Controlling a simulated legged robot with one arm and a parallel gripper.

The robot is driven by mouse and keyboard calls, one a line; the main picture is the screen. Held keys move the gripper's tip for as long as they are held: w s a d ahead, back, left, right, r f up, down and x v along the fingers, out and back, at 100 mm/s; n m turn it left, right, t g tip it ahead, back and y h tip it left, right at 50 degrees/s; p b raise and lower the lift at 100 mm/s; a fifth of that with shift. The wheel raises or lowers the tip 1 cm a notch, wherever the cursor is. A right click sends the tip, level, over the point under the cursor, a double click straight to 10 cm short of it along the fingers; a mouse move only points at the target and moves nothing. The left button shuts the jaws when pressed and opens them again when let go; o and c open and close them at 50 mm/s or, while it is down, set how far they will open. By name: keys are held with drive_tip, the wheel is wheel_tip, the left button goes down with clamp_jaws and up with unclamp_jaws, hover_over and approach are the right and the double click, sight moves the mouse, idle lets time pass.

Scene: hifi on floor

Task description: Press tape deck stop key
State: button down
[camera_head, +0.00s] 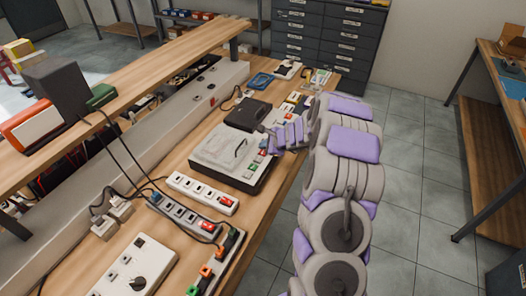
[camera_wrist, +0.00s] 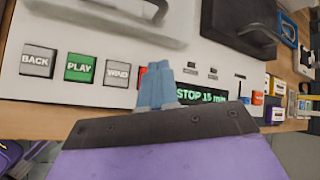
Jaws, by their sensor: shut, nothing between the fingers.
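The tape deck (camera_head: 222,155) is a pale box on the bench with a row of keys along its right edge. In the wrist view its front panel (camera_wrist: 118,42) shows a grey BACK key (camera_wrist: 38,61), a green PLAY key (camera_wrist: 81,67) and a grey WIND key (camera_wrist: 117,73). A red key (camera_wrist: 142,74) beside WIND is mostly hidden by my fingertips, and its label is not visible. A green display reads "STOP 15 min" (camera_wrist: 202,97). My gripper (camera_wrist: 157,84) is shut and empty, its blue tips over the red key; I cannot tell whether they touch.
A black device (camera_head: 247,114) stands just beyond the deck. Power strips (camera_head: 203,192) with cables lie nearer on the bench. A raised wooden shelf (camera_head: 130,78) runs along the left. The tiled floor (camera_head: 415,190) to the right is clear up to another bench (camera_head: 500,130).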

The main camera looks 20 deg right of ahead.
wheel_tip(320, 180, up, 5)
drive_tip(key=p, duration=0.4)
drive_tip(key=shift+p, duration=0.3)
drive_tip(key=shift+f, duration=0.1)
idle(0.6)
